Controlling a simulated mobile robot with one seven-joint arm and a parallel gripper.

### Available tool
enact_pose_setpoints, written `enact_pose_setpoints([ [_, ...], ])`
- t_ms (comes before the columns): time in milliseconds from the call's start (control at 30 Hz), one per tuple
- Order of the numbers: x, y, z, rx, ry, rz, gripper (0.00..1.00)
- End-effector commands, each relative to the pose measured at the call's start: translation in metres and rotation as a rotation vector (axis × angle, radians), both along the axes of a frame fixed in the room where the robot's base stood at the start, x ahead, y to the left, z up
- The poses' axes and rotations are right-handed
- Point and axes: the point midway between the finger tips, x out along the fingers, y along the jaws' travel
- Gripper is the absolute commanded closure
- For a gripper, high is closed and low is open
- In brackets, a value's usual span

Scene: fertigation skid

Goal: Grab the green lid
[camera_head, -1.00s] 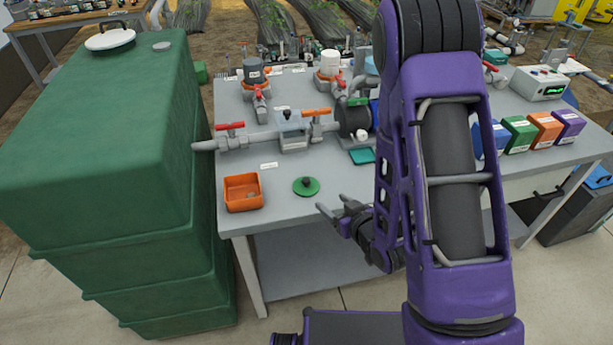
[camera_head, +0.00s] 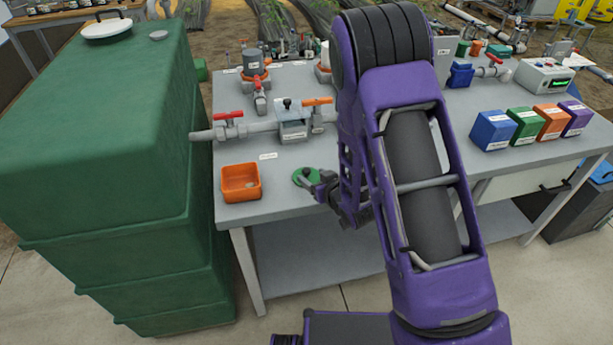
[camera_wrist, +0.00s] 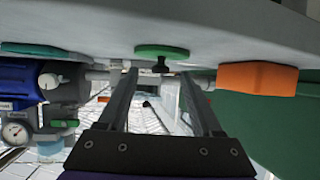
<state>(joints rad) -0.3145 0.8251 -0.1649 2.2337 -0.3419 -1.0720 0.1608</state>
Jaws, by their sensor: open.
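The green lid (camera_head: 303,177) is a flat round disc with a dark knob, lying on the grey bench top near its front edge. It also shows in the wrist view (camera_wrist: 162,51), upside down, with its dark knob (camera_wrist: 161,66) beyond and between the fingers. My gripper (camera_head: 312,183) is at the lid's right side and overlaps part of it in the head view. Whether a finger touches the lid cannot be told.
An orange bin (camera_head: 240,183) sits left of the lid. Pipework with a red-handled valve (camera_head: 228,118) and an orange-handled valve (camera_head: 317,103) runs behind. Coloured boxes (camera_head: 493,130) stand at the right. A large green tank (camera_head: 110,150) flanks the bench at left.

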Motion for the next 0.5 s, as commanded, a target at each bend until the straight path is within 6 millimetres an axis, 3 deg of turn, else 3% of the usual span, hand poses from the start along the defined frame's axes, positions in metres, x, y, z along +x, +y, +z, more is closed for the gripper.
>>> enact_pose_setpoints([
  [300, 0.037, 0.021, -0.012, -0.002, -0.001, 0.002, 0.33],
  [500, 0.041, 0.022, -0.014, -0.002, -0.001, 0.001, 0.33],
])
